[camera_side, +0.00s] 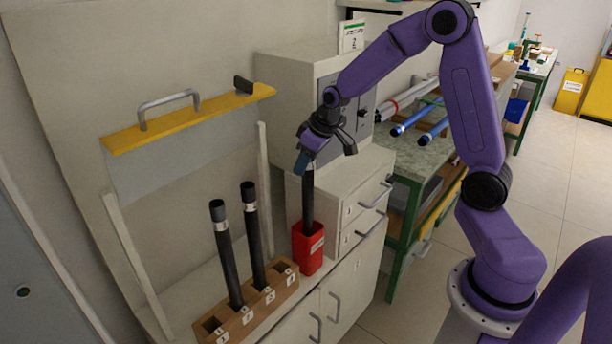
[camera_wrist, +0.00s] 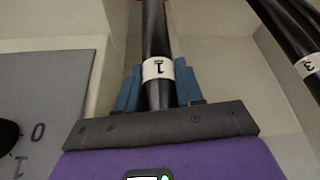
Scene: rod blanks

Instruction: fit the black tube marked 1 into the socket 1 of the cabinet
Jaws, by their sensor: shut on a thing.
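The black tube marked 1 (camera_side: 308,200) stands about upright with its lower end inside a red square holder (camera_side: 308,252). My gripper (camera_side: 309,164) is shut on its upper part. In the wrist view the tube (camera_wrist: 154,35) lies between the blue fingers (camera_wrist: 157,88), its white band with the 1 facing the camera. The wooden socket block (camera_side: 250,314) sits on the cabinet top (camera_side: 190,300), left of the red holder. Its socket marked 1 (camera_side: 210,325) is at the near left end and looks empty. The tube's lower end is hidden in the holder.
Two other black tubes (camera_side: 226,250) (camera_side: 253,225) stand in the block's middle sockets. A tube marked 3 (camera_wrist: 300,55) shows in the wrist view. A yellow bar with a handle (camera_side: 190,117) is above and behind the block. A grey control box (camera_side: 290,75) stands behind my gripper.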

